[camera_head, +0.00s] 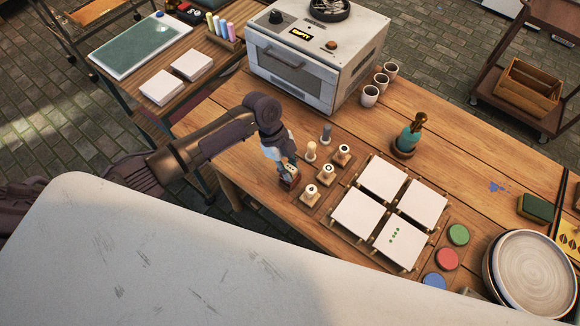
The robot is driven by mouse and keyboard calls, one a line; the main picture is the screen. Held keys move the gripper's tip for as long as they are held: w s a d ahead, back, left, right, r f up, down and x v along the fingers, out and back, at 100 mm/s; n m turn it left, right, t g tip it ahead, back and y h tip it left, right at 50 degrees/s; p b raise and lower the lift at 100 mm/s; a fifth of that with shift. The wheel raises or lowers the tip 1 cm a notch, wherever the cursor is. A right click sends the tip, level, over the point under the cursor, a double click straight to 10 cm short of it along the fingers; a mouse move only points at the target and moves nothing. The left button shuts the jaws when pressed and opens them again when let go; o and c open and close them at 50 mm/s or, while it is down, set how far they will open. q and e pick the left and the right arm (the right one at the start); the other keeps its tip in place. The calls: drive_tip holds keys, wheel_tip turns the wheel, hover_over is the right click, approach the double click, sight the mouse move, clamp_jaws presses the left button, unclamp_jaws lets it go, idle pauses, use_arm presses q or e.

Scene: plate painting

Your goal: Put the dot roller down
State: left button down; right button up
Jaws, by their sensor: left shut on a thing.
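My left gripper (287,172) points down at the left end of the wooden tool tray (318,207). It is shut on the dot roller (290,183), a small piece with a reddish-brown lower part and a pale part above. The fingers partly hide it, and I cannot tell whether it touches the tray. Several other small tools stand on the tray to its right, among them a pale-knobbed one (311,151) and a grey one (326,135). My right gripper is not in view.
A teal bottle (410,137), cups (370,96) and an oven (315,62) stand behind.

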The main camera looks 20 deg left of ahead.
use_arm(q)
drive_tip(key=shift+f, duration=0.3)
drive_tip(key=shift+s+f+b, duration=0.25)
drive_tip(key=shift+f+b, duration=0.1)
drive_tip(key=shift+b, duration=0.15)
drive_tip(key=c, duration=1.1)
unclamp_jaws()
drive_tip(key=shift+s+a+f, duration=0.1)
drive_tip(key=shift+s, duration=0.05)
drive_tip(key=shift+c, duration=0.2)
drive_tip(key=shift+o, duration=0.6)
drive_tip(key=shift+f, duration=0.1)
drive_tip(key=shift+w, duration=0.2)
